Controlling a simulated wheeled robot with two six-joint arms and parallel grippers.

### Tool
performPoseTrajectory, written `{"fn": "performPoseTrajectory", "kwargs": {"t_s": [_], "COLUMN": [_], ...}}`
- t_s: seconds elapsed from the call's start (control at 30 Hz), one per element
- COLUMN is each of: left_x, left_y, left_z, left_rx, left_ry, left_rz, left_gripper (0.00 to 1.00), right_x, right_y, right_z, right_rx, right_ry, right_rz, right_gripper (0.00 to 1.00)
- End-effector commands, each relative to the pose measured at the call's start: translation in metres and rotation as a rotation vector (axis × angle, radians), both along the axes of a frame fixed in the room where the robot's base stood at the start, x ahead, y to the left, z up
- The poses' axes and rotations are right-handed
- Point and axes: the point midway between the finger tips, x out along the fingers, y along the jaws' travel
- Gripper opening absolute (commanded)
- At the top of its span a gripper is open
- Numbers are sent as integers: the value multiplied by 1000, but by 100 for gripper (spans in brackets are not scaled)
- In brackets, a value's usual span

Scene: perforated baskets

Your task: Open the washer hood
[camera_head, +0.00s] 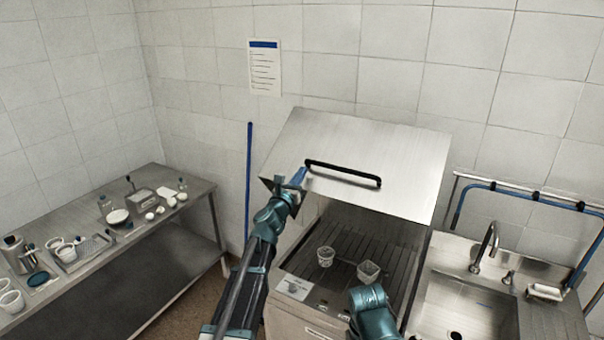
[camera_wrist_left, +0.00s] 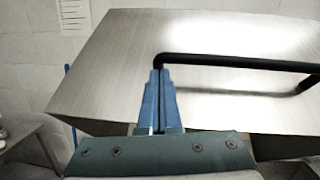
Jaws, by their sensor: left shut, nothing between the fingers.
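The washer hood (camera_head: 375,150) is a steel box lid that stands raised and tilted, with the washer's slatted bed (camera_head: 345,245) open below it. A black bar handle (camera_head: 343,174) runs across its front; it also shows in the left wrist view (camera_wrist_left: 240,63). My left gripper (camera_head: 300,174) is at the handle's left end. In the left wrist view its blue fingers (camera_wrist_left: 158,85) are closed together with their tips at the handle's left end; I cannot tell if they touch it.
A steel sink with a tap (camera_head: 487,245) is at the right, beside a blue hose. A steel table (camera_head: 190,193) with labware stands at the left. Floor shows between table and washer.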

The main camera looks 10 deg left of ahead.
Motion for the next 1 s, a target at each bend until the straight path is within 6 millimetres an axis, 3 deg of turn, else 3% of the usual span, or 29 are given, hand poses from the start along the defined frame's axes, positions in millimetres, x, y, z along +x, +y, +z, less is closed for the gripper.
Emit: {"fn": "performPoseTrajectory", "kwargs": {"t_s": [0.13,0.2,0.5,0.7,1.0], "left_x": [-26,-43,-98,-115,-120], "left_y": [4,8,20,24,19], "left_z": [-24,-12,-2,1,0], "left_rx": [-1,1,-1,0,39], "left_ry": [0,0,0,0,-6], "left_rz": [-1,-1,-1,-1,-14], "left_gripper": [0,0,0,0,0], "right_x": [0,0,0,0,0], "right_y": [0,0,0,0,0], "right_z": [-24,-12,-2,1,1], "right_rx": [0,0,0,0,0], "right_ry": [-1,-1,0,0,0], "right_rz": [-2,-1,0,0,0], "right_gripper": [50,50,50,50,50]}}
